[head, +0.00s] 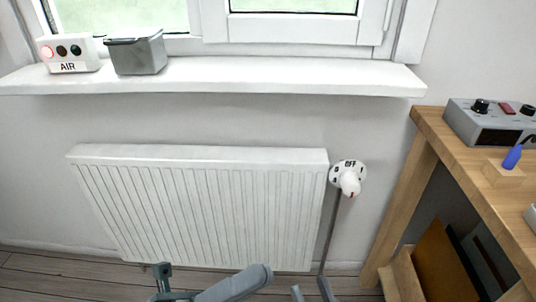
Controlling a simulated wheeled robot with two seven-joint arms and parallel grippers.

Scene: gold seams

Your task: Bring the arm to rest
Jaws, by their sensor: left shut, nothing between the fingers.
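My left gripper (162,269) is at the bottom edge of the head view, left of the middle. It is shut and empty, apart from everything it could hold. A grey link of my arm (235,284) lies to its right.
A white radiator (205,205) stands behind the arms, with a white valve knob (349,180) at its right. A windowsill (230,77) holds an AIR box (68,54) and a grey bin (137,54). A wooden workbench (455,150) with a control box (492,122) stands at right.

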